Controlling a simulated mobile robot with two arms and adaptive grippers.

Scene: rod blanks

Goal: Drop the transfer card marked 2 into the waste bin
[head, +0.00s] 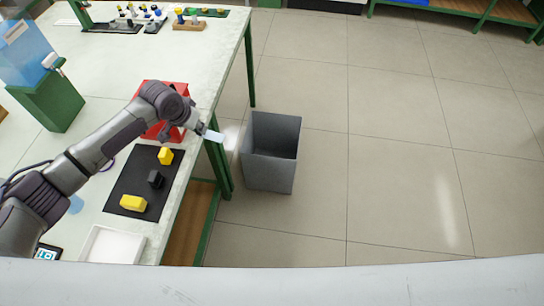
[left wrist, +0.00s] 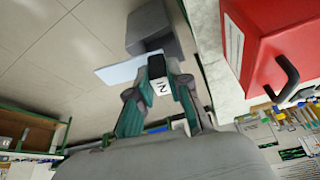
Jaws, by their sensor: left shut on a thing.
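My left gripper (head: 203,130) is shut on a pale bluish-white card (head: 214,136) near the table's right edge. In the left wrist view the card (left wrist: 118,72) sticks out to one side of the fingertips (left wrist: 158,78). A white patch between the fingers bears a dark mark that looks like a 2 turned sideways. The grey waste bin (head: 271,150) stands upright on the floor to the right of the card, apart from it. The bin (left wrist: 152,28) also shows beyond the fingertips in the left wrist view. The bottom of the bin is hidden. My right gripper is out of view.
A red box (head: 180,88) with a dark handle (left wrist: 286,80) stands on the table beside my left gripper. A black mat (head: 125,185) with yellow and black blocks and a white tray (head: 110,246) lie nearer. The floor right of the bin is clear.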

